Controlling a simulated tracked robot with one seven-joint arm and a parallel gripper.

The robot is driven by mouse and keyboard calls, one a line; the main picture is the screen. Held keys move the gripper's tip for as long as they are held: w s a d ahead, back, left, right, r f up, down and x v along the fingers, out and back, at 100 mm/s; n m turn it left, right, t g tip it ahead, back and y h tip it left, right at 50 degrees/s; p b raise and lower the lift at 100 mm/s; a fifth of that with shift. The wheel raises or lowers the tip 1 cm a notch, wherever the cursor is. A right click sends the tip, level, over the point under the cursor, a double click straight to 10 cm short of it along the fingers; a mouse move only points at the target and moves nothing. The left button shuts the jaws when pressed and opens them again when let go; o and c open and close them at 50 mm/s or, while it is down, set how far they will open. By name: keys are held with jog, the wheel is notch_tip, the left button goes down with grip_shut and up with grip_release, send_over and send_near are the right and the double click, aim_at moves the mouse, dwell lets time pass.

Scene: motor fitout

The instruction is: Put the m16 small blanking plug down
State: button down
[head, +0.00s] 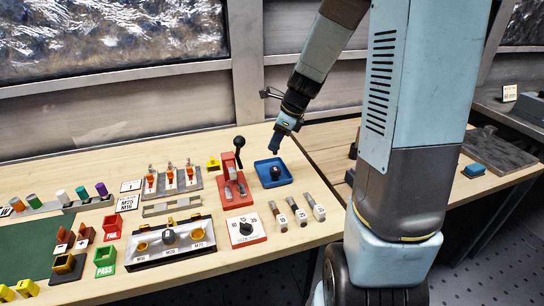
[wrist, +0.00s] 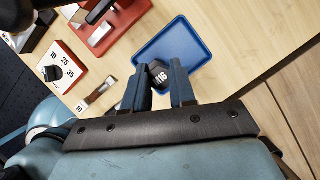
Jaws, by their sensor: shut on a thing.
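The M16 small blanking plug (wrist: 160,77) is a dark piece with white M16 lettering, between my gripper's fingertips (wrist: 158,68) in the wrist view. My gripper is shut on it. A shallow blue tray (wrist: 188,32) lies under and beyond the fingers there. In the head view my gripper (head: 275,150) points down above the back part of the blue tray (head: 263,181). A dark shape shows inside the tray below the fingers; I cannot tell whether it is a plug or shadow. The plug's contact with the tray floor is hidden.
A red press-like stand (head: 231,190) with a black lever is close left of the tray. A white dial card (head: 246,229) and several numbered tools (head: 299,212) lie in front. The bench is bare right of the tray, up to a seam.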

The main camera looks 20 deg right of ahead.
jog(key=w+f, duration=0.1)
jog(key=f, duration=0.1)
jog(key=w+f, duration=0.1)
jog(key=w, duration=0.1)
jog(key=w+f, duration=0.1)
jog(key=f, duration=0.1)
jog(key=shift+w+f, duration=0.25)
jog(key=shift+f, duration=0.1)
notch_tip(320, 180, down, 3)
jog(key=shift+w+f, duration=0.1)
jog(key=shift+f, duration=0.05)
jog(key=c, duration=0.9)
grip_release()
